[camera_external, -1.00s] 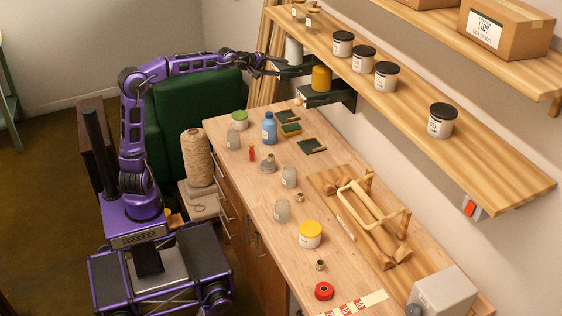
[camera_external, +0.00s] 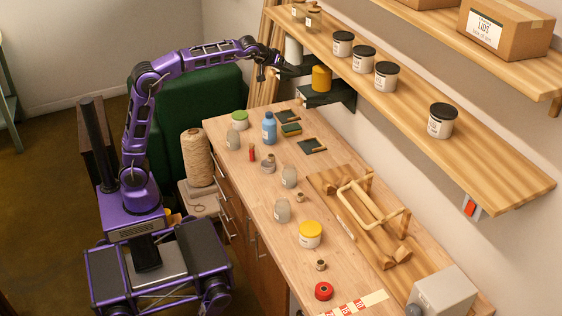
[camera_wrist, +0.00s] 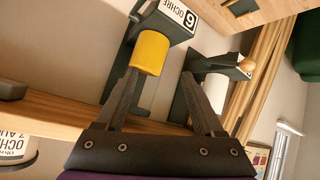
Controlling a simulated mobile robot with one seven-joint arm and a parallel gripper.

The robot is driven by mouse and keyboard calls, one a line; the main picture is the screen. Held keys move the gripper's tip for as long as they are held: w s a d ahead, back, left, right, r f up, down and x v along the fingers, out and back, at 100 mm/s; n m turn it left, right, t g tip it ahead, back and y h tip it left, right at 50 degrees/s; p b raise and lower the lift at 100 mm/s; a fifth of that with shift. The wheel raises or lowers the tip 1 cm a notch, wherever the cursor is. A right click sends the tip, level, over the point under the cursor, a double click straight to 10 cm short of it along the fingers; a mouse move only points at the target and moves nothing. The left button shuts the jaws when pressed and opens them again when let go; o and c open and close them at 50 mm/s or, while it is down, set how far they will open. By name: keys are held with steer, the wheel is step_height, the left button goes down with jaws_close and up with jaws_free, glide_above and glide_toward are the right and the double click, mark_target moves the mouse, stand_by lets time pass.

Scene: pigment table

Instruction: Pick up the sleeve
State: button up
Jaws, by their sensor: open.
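Two cylinders sit on dark wall brackets and could be the sleeve: a yellow one (camera_external: 321,79), also in the wrist view (camera_wrist: 151,53), and a white one (camera_external: 293,51), also in the wrist view (camera_wrist: 215,93). I cannot tell which is meant. The yellow one's bracket carries a label reading "OCHRE" (camera_wrist: 178,14). My gripper (camera_external: 273,66) is in front of the brackets, open and empty. In the wrist view its fingertips (camera_wrist: 160,72) are apart; the left one overlaps the yellow cylinder's lower edge, and the white cylinder is partly behind the right finger.
A wooden shelf (camera_external: 500,172) with black-lidded jars runs along the wall close to the brackets; its edge also shows in the wrist view (camera_wrist: 60,110). The workbench (camera_external: 255,205) below holds bottles, jars and a wooden frame. A green chair back (camera_external: 215,95) stands below the arm.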

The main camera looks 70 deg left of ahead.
steer(key=d+f+g+h, duration=0.1)
steer(key=d+f+g, duration=0.3)
steer(key=d+f, duration=0.9)
steer(key=n+g+h, duration=0.1)
steer(key=n+g, duration=0.1)
steer(key=g, duration=0.3)
glide_above(301, 198)
step_height(301, 198, down, 8)
steer(key=f, duration=1.1)
steer(key=shift+a+f, duration=0.15)
steer(key=shift+a, duration=0.1)
steer(key=shift+w+a+f+b, duration=0.1)
steer(key=shift+a+f+b, duration=0.1)
steer(key=shift+f, duration=1.25)
steer(key=shift+w+a+f+b, duration=0.1)
steer(key=shift+f+b, duration=0.05)
steer(key=shift+f, duration=1.3)
jaws_close()
